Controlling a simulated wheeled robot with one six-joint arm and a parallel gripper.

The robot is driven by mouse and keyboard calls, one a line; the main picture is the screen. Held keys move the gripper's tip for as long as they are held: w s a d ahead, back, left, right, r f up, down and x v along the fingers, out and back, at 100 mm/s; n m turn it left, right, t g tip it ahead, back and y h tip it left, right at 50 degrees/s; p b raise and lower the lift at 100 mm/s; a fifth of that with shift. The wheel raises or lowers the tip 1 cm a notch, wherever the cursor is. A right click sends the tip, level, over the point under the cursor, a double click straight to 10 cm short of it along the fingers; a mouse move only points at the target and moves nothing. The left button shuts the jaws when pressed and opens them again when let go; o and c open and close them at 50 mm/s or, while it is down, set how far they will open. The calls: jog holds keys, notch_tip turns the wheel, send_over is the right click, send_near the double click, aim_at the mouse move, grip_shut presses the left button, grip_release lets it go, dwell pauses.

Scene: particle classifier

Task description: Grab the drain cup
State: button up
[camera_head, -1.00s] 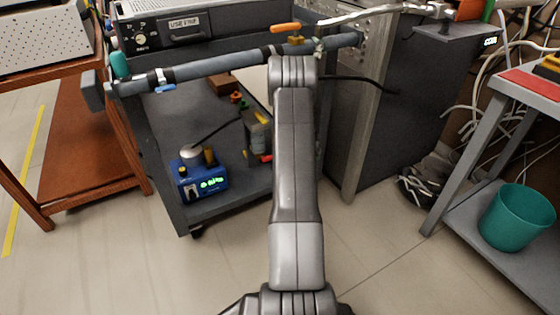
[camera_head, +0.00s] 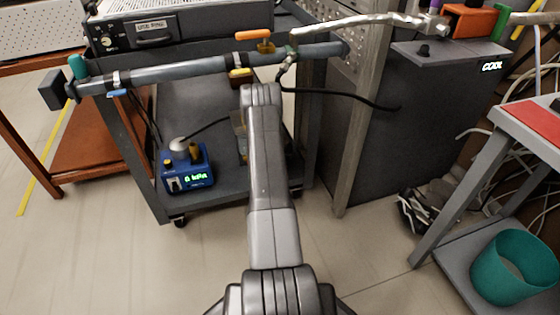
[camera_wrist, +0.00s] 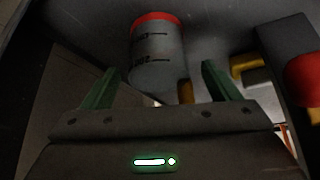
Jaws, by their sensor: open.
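A grey cup with a red rim and dark measuring marks (camera_wrist: 157,48), which looks like the drain cup, shows in the wrist view at upper centre. My gripper (camera_wrist: 162,68) is open, its two green fingers apart in front of the cup, one to each side of it in the picture. Nothing is held between them. I cannot tell whether the fingertips are level with the cup. In the head view my own arm covers the gripper and the cup is not clearly visible.
A dark cart (camera_head: 205,110) carries a blue meter box (camera_head: 187,168) on its lower shelf. A grey pipe (camera_head: 190,68) crosses above. In the wrist view a red knob (camera_wrist: 303,75) and yellow pipe (camera_wrist: 243,63) lie right. A teal bucket (camera_head: 513,270) stands right.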

jog(key=shift+x, duration=1.75)
jog(key=c, duration=1.1)
jog(key=shift+r, duration=0.15)
